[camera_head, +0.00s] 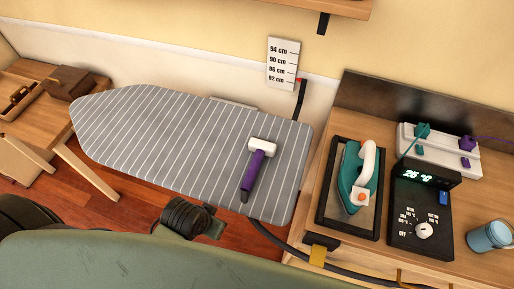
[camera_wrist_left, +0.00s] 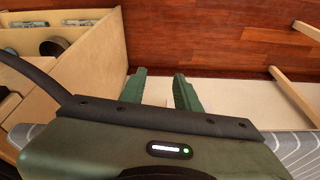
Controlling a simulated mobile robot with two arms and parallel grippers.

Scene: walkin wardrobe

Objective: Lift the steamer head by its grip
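The steamer head (camera_head: 254,170) lies on the grey striped ironing board (camera_head: 160,130), near its right end. It has a white head part at the top and a purple grip (camera_head: 252,174) pointing down toward the near edge. A dark hose (camera_head: 275,240) runs from below the grip to the lower right. My left gripper (camera_wrist_left: 160,88) shows in the left wrist view with its two green fingers apart and nothing between them. Its fingers are not on the grip. The right gripper is not seen.
At the right, a wooden counter holds a teal iron (camera_head: 357,180) on a dark tray, a black control box (camera_head: 420,215), a white power strip (camera_head: 440,150) and a blue cup (camera_head: 489,236). A wooden table (camera_head: 85,170) stands at the left. The board's middle is clear.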

